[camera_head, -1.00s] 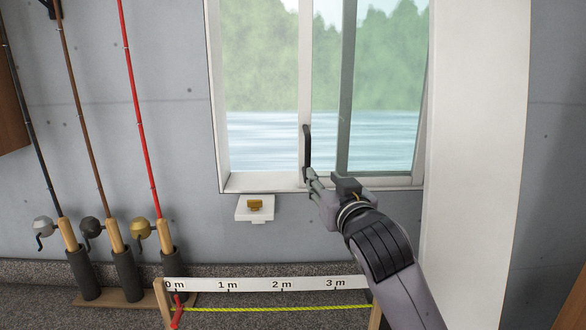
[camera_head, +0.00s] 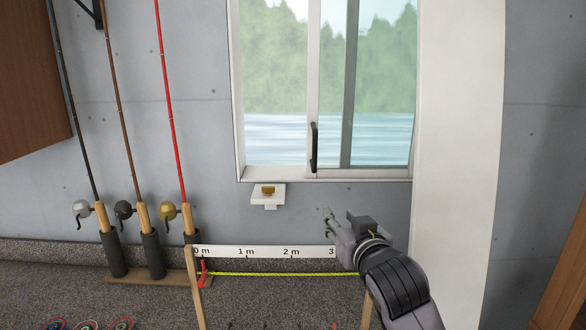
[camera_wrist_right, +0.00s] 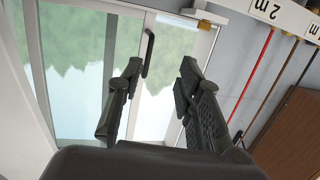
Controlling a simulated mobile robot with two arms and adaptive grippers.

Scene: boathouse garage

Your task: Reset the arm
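My right gripper (camera_head: 332,222) is below the sliding window (camera_head: 322,90), in front of the wall and near the right end of the measuring board. In the right wrist view the right gripper (camera_wrist_right: 160,75) has its two fingers apart, with nothing between them but the view of the window behind. The black window handle (camera_head: 314,147) stands upright on the sash, above and left of the gripper and apart from it. It also shows in the wrist view (camera_wrist_right: 148,53). My left gripper is not in view.
A white measuring board (camera_head: 265,252) with a yellow line below it stands at the front. Several fishing rods (camera_head: 168,110) stand in a rack on the left. A small white shelf (camera_head: 268,194) holds a yellow-brown item. A wooden cabinet (camera_head: 30,75) hangs at the upper left.

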